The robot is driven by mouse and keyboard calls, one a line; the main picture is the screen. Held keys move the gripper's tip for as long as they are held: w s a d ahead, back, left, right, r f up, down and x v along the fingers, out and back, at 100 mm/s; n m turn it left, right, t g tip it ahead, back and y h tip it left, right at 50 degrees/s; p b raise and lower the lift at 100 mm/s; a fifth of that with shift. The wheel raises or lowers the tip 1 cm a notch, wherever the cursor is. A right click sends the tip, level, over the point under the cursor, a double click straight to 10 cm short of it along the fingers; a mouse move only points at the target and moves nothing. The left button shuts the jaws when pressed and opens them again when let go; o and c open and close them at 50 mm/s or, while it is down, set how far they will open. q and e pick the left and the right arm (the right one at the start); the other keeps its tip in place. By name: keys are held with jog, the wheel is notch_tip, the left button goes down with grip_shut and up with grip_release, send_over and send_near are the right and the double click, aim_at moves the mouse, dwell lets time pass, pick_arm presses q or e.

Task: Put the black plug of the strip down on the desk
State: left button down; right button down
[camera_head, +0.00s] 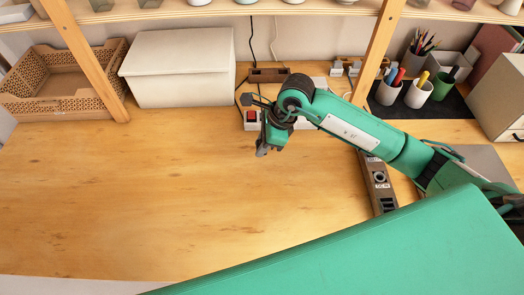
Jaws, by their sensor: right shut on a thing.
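My left gripper is not in view.
A dark socket strip (379,181) lies under my right arm. A white box (182,68) and a woven basket (62,85) stand at the back left. Pen cups (416,95) stand at the back right. The desk's left and middle are clear.

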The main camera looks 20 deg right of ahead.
notch_tip(320, 180, down, 4)
jog(key=shift+f, duration=0.2)
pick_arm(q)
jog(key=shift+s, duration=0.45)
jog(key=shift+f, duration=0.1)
pick_arm(e)
jog(key=shift+f, duration=0.1)
jog(key=c, duration=1.6)
grip_release()
jog(key=shift+c, duration=0.2)
jog(key=o, duration=0.4)
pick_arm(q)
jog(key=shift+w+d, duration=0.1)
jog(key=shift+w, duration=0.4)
pick_arm(e)
jog(key=shift+o, duration=0.2)
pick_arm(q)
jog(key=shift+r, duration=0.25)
